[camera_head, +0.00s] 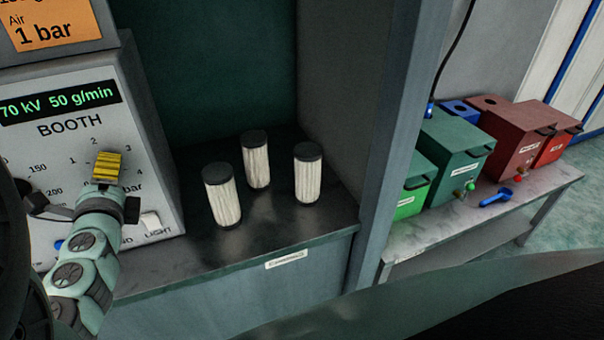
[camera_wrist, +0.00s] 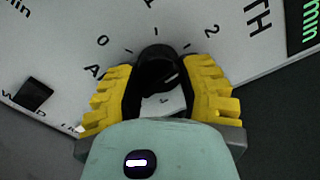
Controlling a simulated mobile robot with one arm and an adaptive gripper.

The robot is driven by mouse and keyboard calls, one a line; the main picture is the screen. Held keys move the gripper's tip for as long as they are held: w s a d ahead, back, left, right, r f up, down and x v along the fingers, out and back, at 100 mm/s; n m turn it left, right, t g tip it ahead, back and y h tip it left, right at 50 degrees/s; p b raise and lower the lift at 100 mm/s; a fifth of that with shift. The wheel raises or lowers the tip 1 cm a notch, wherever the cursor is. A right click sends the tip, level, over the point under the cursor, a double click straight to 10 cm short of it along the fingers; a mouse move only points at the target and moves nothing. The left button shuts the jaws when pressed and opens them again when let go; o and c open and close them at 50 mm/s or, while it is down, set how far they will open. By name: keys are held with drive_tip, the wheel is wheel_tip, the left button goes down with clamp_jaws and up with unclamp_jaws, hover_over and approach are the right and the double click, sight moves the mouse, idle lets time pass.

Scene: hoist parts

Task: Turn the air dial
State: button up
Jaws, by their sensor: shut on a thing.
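The air dial (camera_wrist: 158,65) is a black round knob on the white booth panel (camera_head: 85,135). In the wrist view, my gripper's yellow ribbed fingers (camera_wrist: 160,95) stand on both sides of the dial and are shut on it. A short white mark on the knob points up and right in that view. Scale numbers 0, 1 and 2 show around it. In the head view, my gripper (camera_head: 107,166) is at the panel's bar scale and hides the dial. An orange card (camera_head: 45,25) above reads "Air 1 bar".
Another black dial (camera_head: 36,198) sits left of my gripper, partly hidden. A light switch (camera_head: 151,221) is at lower right of the panel. Several white filters with black caps (camera_head: 256,162) stand on the bench to the right. Coloured boxes (camera_head: 455,150) stand beyond the post.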

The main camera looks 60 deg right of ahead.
drive_tip(key=m, duration=0.6)
drive_tip(key=shift+f, duration=0.1)
drive_tip(key=m+p, duration=0.1)
drive_tip(key=m, duration=0.2)
drive_tip(key=m+p, duration=0.1)
drive_tip(key=m, duration=0.2)
drive_tip(key=shift+w+a+f+m, duration=0.1)
drive_tip(key=shift+a+f+m, duration=0.05)
drive_tip(key=shift+m, duration=0.15)
idle(0.3)
drive_tip(key=o, duration=1.2)
